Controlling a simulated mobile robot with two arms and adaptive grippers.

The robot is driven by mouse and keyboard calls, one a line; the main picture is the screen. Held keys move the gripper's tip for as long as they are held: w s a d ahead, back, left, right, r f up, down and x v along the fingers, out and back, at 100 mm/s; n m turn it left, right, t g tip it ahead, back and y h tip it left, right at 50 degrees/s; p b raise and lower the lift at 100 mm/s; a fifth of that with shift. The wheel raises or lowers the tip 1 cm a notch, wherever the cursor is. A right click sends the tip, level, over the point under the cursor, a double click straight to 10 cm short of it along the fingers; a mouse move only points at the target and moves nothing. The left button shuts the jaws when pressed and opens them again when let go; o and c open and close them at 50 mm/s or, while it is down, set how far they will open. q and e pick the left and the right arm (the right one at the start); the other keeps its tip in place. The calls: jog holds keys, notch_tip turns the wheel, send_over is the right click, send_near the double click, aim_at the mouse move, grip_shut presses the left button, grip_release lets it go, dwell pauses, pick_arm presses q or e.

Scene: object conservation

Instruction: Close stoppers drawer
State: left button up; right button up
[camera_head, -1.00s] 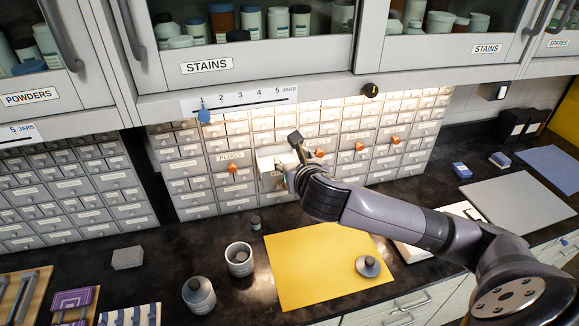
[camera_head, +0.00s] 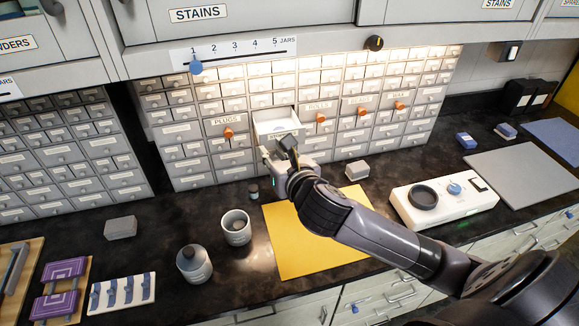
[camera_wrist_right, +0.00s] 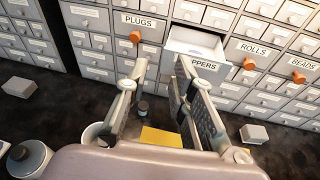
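The stoppers drawer (camera_head: 276,126) stands pulled out of the small-drawer cabinet, and its white inside shows. In the right wrist view the drawer (camera_wrist_right: 196,42) is open, with only "PPERS" readable because a finger covers the rest of its label. My right gripper (camera_head: 279,150) is in front of and slightly below the drawer front in the head view. In the right wrist view its two fingers (camera_wrist_right: 160,70) are spread apart with nothing between them. One finger overlaps the drawer front; I cannot tell whether it touches. My left gripper is not in view.
Neighbouring drawers with orange knobs, such as the plugs drawer (camera_head: 228,133), are shut. On the dark counter are a yellow mat (camera_head: 290,255), an open jar (camera_head: 236,228), a grey bottle (camera_head: 194,263), a small grey block (camera_head: 357,170) and a white device (camera_head: 440,204).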

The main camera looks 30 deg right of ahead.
jog(key=shift+t, duration=0.7)
jog(key=s+f+b, duration=0.1)
jog(key=f, duration=0.1)
jog(key=s+f+b, duration=0.1)
jog(key=f+b, duration=0.1)
jog(key=s+f+b, duration=0.1)
jog(key=f, duration=0.1)
jog(key=shift+s+b, duration=0.3)
jog(key=shift+s, duration=0.1)
jog(key=shift+c, duration=1.3)
jog(key=s+d+b, duration=0.1)
jog(key=s+d+f+h+b, duration=0.1)
jog(key=s, duration=0.1)
jog(key=s+d+f+h+b, duration=0.1)
jog(key=shift+s+f+m+t+b, duration=0.15)
jog(key=shift+m+t+b, duration=0.2)
jog(key=shift+m+t, duration=0.05)
grip_shut()
jog(key=p, duration=0.3)
send_near(281, 130)
notch_tip(281, 130, down, 4)
jog(key=w, duration=0.2)
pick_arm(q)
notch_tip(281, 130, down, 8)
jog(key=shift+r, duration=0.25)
pick_arm(e)
jog(key=shift+w+d+f+h, duration=0.1)
jog(key=shift+w+d+h, duration=0.3)
jog(key=shift+w+d, duration=0.25)
